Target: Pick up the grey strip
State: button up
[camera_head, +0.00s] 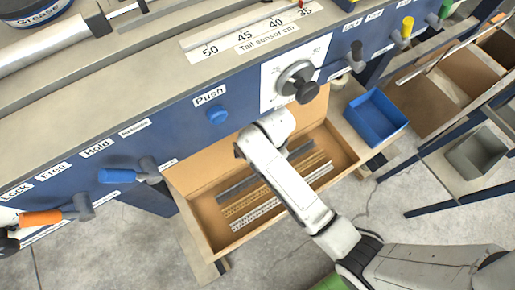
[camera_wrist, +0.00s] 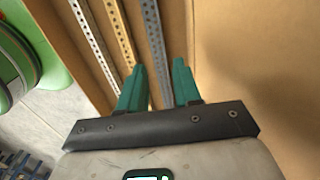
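The grey strip (camera_head: 237,188) is a perforated dark grey bar lying in the wooden drawer (camera_head: 184,200), the one nearest the blue panel. My arm covers its middle in the head view. In the wrist view the grey strip (camera_wrist: 154,30) runs between the two teal fingers of my gripper (camera_wrist: 159,66). The fingers are open, with a gap on both sides of the strip. I cannot tell how far above it they are. In the head view the fingers are hidden behind my arm.
A brass strip (camera_wrist: 122,30) and a pale strip (camera_wrist: 90,35) lie alongside in the same drawer. Bare drawer floor (camera_wrist: 230,50) lies to the right in the wrist view. A blue bin (camera_head: 375,118) stands right of the drawer. The blue panel has a protruding knob (camera_head: 306,91) and levers.

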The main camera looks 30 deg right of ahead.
jog(key=f, duration=0.5)
jog(key=f+b, duration=0.1)
jog(key=f, duration=0.1)
jog(key=shift+w+a+f, duration=0.1)
jog(key=shift+w+f, duration=0.1)
jog(key=shift+w, duration=0.1)
grip_shut()
